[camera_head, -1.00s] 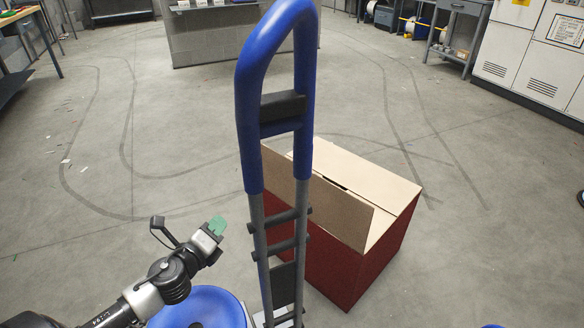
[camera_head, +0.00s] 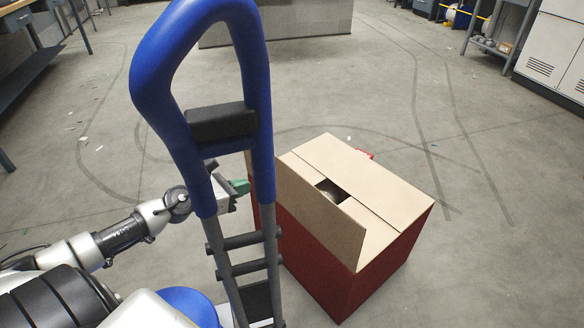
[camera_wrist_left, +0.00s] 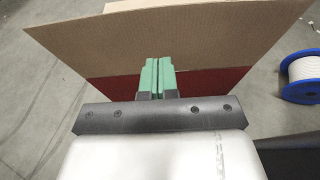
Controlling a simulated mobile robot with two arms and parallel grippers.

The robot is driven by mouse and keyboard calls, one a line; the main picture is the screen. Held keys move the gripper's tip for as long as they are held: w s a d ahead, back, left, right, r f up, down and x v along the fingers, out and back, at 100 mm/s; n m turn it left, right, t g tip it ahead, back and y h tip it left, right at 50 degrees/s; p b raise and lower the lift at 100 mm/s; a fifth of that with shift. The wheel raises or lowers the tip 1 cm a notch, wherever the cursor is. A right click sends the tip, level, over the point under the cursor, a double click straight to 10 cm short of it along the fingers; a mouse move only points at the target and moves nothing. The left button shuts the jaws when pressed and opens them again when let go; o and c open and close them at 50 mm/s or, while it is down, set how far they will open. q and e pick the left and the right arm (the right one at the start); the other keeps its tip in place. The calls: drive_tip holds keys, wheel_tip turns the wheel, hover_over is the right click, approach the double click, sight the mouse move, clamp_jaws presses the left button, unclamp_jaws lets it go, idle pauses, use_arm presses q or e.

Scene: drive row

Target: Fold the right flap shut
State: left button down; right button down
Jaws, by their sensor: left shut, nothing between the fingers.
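A dark red box (camera_head: 375,280) with tan cardboard flaps stands on the floor. Its near-left flap (camera_head: 303,199) stands up; the flat top flaps (camera_head: 368,176) lie closed. A gap beside the raised flap shows something pale inside. My left gripper (camera_head: 241,187) is shut and empty, with green fingertips, at the outer side of the raised flap. In the left wrist view its fingertips (camera_wrist_left: 158,75) point at the tan flap (camera_wrist_left: 165,40) and the red wall below; I cannot tell whether they touch. The right gripper is not in view.
A hand truck with a blue handle (camera_head: 262,110) stands close in front, overlapping my left arm and the box's left side. A blue-rimmed spool (camera_wrist_left: 302,78) lies right in the left wrist view. Open floor lies beyond.

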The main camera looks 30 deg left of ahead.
sight(290, 170)
use_arm(q)
drive_tip(key=x, duration=0.8)
drive_tip(key=r+x, duration=0.1)
drive_tip(key=x, duration=0.2)
drive_tip(key=shift+w+d+f, duration=0.15)
drive_tip(key=shift+w+d, duration=0.05)
drive_tip(key=shift+w, duration=0.3)
drive_tip(key=shift+w+d, duration=0.2)
drive_tip(key=shift+w, duration=0.4)
